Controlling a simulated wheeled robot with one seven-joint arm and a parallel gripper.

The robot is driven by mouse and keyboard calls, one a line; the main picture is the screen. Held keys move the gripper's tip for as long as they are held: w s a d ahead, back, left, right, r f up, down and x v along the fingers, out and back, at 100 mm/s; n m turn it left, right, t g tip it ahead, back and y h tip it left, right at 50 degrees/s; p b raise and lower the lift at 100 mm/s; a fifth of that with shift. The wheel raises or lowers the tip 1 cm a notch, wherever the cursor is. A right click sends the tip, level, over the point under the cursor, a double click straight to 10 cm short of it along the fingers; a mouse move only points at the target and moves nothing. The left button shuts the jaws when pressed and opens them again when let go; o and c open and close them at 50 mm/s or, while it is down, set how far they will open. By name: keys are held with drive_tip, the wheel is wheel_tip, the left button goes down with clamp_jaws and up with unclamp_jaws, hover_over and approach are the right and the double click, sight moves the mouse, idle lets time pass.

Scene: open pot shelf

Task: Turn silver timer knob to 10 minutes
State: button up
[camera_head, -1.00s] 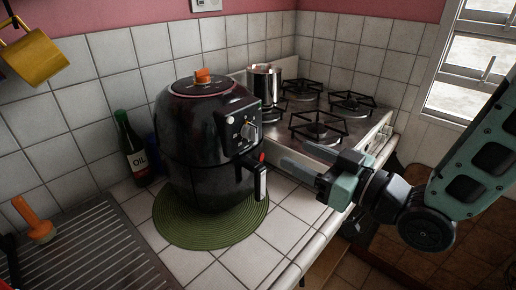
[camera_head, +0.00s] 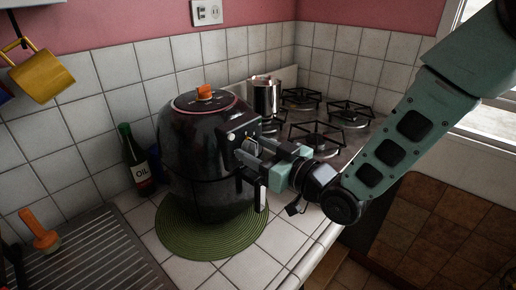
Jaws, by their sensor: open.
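The black air fryer (camera_head: 200,155) stands on a round green mat (camera_head: 181,238) on the tiled counter. Its control panel faces right. The silver timer knob (camera_head: 249,143) is on that panel and is now mostly hidden by my gripper. My gripper (camera_head: 250,154) is open, its fingers pointing left at the panel around or just in front of the knob. I cannot tell whether the fingers touch the knob. The knob's pointer and dial marks cannot be read.
The fryer's drawer handle (camera_head: 260,196) sticks out just below my gripper. A gas stove (camera_head: 330,135) and a metal pot (camera_head: 265,97) are behind. An oil bottle (camera_head: 131,155) stands left of the fryer. The counter in front is clear.

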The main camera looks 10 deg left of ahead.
drive_tip(key=c, duration=1)
